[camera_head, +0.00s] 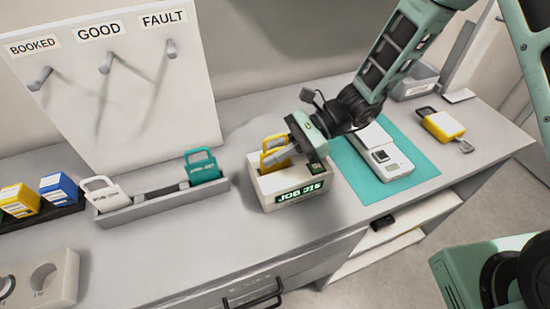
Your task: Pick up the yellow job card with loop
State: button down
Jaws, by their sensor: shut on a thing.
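My gripper (292,150) is over the right part of the box, tilted down from the upper right. It is shut on the yellow card near the loop. The fingers partly cover the card, so the exact contact is hard to see.
Left of the box, a grey rack (163,203) holds a white tag (104,192) and a teal tag (202,166). A white device (378,152) lies on a teal mat (415,152). A yellow-and-white tag (442,123) lies at right. A hook board (115,85) stands behind.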

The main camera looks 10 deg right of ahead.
jog(key=shift+r+b, duration=0.9)
jog(key=shift+r, duration=4.15)
